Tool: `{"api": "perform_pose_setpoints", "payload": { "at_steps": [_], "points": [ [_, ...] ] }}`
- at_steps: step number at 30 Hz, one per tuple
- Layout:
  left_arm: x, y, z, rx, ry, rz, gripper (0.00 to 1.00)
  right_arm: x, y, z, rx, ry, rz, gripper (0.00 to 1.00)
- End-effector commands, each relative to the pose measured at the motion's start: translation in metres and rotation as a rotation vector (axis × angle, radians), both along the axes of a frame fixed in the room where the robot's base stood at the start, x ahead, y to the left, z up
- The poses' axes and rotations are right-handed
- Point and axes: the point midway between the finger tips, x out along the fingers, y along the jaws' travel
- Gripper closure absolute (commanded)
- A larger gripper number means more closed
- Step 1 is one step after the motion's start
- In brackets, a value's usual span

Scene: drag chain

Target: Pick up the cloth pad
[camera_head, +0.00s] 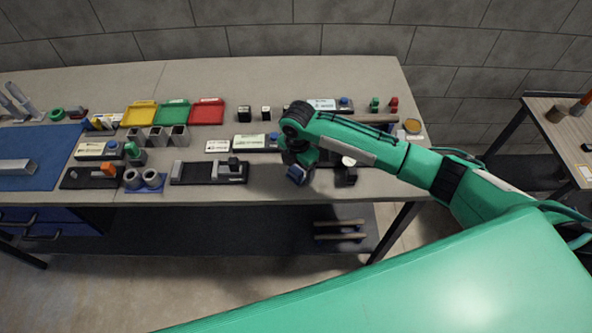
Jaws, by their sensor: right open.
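My right gripper (298,172) reaches in from the right and points down over the front part of the grey workbench. It is open. A small dark blue patch shows at its tip, and I cannot tell whether this is part of the gripper or something under it. I cannot make out the cloth pad for certain. The wrist and forearm cover part of the bench around the gripper. My left gripper is not in view.
The workbench (240,78) holds yellow (139,113), green (173,113) and red (207,111) trays. A dark fixture (209,173) stands left of the gripper, a small dark block (345,176) right of it. A blue mat (40,150) lies far left. The bench's back strip is clear.

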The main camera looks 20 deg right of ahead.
Motion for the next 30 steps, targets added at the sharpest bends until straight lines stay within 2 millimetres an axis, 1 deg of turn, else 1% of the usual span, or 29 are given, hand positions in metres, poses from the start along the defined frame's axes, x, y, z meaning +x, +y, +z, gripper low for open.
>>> {"api": "perform_pose_setpoints", "payload": {
  "at_steps": [1,4,10,11,12,14,15,18,19,20,26,30],
  "points": [
    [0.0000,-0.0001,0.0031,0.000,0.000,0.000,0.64,-0.0003,0.0001,-0.0040,0.000,0.001,-0.001,0.25],
    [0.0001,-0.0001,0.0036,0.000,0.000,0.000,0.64,0.0000,0.0000,-0.0099,0.000,-0.001,0.000,0.25],
    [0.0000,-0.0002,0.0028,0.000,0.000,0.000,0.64,0.0002,0.0001,-0.0111,0.001,-0.002,0.000,0.25],
    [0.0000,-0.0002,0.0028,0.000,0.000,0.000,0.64,0.0001,0.0000,-0.0111,0.001,-0.002,0.000,0.28],
    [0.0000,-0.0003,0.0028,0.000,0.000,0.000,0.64,0.0001,0.0000,-0.0110,0.000,-0.001,0.000,0.36],
    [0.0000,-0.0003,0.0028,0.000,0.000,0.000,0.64,0.0001,0.0000,-0.0109,0.000,-0.001,0.000,0.48],
    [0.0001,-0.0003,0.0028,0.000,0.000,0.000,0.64,0.0001,0.0000,-0.0109,0.000,-0.001,0.000,0.56],
    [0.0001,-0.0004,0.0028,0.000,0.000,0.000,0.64,0.0001,0.0000,-0.0108,0.000,-0.001,0.000,0.73],
    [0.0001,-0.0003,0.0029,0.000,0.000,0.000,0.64,0.0001,0.0000,-0.0107,0.000,-0.001,0.000,0.73],
    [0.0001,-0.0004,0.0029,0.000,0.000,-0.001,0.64,0.0001,0.0000,-0.0106,0.000,-0.001,0.000,0.77],
    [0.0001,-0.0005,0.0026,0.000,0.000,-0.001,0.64,0.0002,0.0000,-0.0100,0.001,-0.002,0.000,0.77],
    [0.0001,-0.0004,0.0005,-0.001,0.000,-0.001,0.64,0.0006,0.0001,-0.0040,0.001,-0.003,0.000,0.77]
  ]
}}
